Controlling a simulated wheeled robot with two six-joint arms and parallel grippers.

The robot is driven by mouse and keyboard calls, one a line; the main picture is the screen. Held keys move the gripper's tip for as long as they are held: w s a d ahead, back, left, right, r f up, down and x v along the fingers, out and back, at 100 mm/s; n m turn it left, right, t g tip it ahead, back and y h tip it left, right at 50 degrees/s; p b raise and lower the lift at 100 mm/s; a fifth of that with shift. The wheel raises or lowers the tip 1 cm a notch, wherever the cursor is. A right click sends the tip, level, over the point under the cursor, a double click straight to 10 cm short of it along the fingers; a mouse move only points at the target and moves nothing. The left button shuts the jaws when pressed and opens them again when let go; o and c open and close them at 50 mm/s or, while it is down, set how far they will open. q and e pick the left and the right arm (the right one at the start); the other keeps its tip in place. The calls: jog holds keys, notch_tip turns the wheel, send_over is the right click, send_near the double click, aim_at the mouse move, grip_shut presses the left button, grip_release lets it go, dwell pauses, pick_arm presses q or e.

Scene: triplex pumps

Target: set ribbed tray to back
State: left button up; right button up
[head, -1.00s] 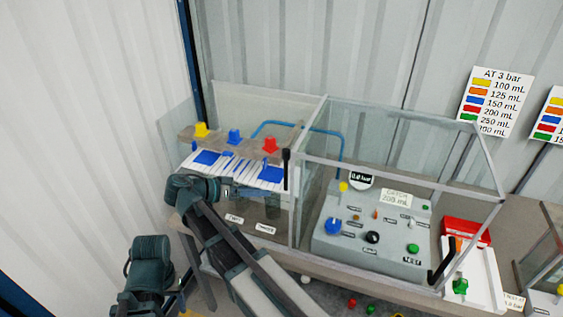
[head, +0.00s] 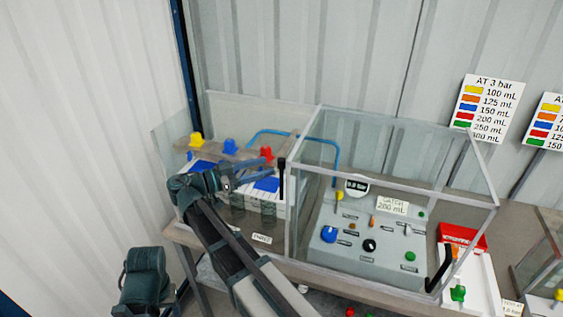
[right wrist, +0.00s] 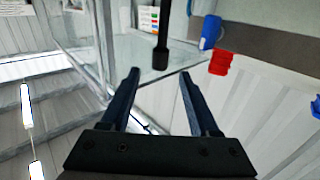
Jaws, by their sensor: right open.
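A white panel with blue patches (head: 267,184), seemingly the ribbed tray, lies below the coloured knobs inside the left clear enclosure. My right arm hides part of it in the head view. An upright black handle (head: 282,168) stands at the enclosure's right side. My right gripper (head: 270,168) is open and empty, with its fingers pointing at this handle. In the right wrist view the handle (right wrist: 161,45) hangs ahead of and between the open fingertips (right wrist: 160,74); contact cannot be told.
Yellow (head: 196,139), blue (head: 230,146) and red (head: 266,153) knobs stand behind the panel. A clear enclosure (head: 395,135) over a grey control box (head: 350,250) stands to the right. A red box (head: 463,236) and volume charts (head: 488,105) are further right.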

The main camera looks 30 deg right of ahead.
aim_at(282, 159)
jog(key=d, duration=0.6)
jog(key=shift+s+d, duration=0.25)
jog(key=shift+d, duration=0.05)
jog(key=shift+c, duration=0.2)
grip_shut()
dwell(1.0)
